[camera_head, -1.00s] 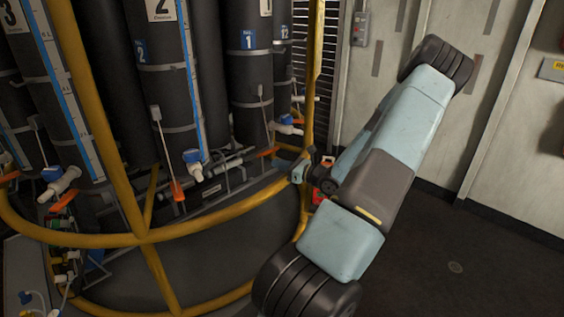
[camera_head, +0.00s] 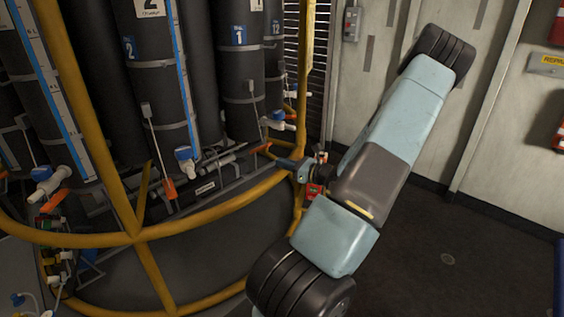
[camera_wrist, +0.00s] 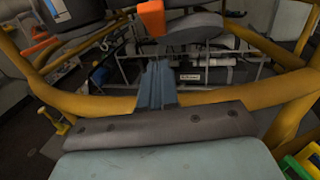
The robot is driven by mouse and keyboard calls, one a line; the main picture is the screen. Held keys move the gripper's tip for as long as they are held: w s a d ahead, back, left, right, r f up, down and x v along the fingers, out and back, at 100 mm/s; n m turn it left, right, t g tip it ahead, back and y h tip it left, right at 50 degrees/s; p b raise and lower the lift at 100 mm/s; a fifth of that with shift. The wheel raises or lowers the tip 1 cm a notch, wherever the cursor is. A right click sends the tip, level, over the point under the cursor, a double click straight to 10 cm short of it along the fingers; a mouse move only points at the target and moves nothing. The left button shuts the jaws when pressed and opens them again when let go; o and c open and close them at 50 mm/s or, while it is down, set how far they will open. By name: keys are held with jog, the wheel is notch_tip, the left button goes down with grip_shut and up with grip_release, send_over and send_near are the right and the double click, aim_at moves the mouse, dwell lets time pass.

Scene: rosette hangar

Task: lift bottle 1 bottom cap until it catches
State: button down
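Bottle 1 (camera_head: 238,82) is a tall dark cylinder with a blue "1" label, upright in the rack behind the yellow rail. Near its lower end are a white and blue valve (camera_head: 277,121) and an orange lever (camera_head: 263,148). Its bottom cap cannot be made out clearly in the head view. In the wrist view an orange piece (camera_wrist: 151,18) hangs beside a grey rounded part (camera_wrist: 195,27), which may be the bottle's lower end. My gripper (camera_head: 287,163) is at the rail, below and right of the bottle. Its blue-grey fingers (camera_wrist: 157,75) look together, with nothing visible between them.
The yellow rail (camera_head: 215,223) curves around the bottles and passes close under my gripper. Bottle 2 (camera_head: 155,85) stands to the left. Pipes and a labelled white cylinder (camera_wrist: 188,76) lie beyond the fingers. The floor (camera_head: 450,220) at the right is clear.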

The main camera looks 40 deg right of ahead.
jog(key=shift+v, duration=2.7)
jog(key=a+r+n+g+y, duration=0.1)
jog(key=a+r+n+g, duration=0.4)
jog(key=a, duration=0.4)
jog(key=a+r+n+g+y, duration=0.1)
jog(key=a+r+n+g, duration=0.25)
jog(key=a+n, duration=0.4)
jog(key=a+r+n+g+y, duration=0.1)
jog(key=a+r+n+g, duration=0.4)
jog(key=a, duration=0.4)
jog(key=s+a+r+n+t+h, duration=0.2)
jog(key=s+a+r+n+h, duration=0.6)
jog(key=s+r+n, duration=0.5)
jog(key=shift+s+a+r+n+h, duration=0.2)
jog(key=shift+a+r+n+h, duration=0.2)
jog(key=shift+a+r+n, duration=0.45)
jog(key=shift+a+f, duration=0.15)
jog(key=shift+f, duration=0.05)
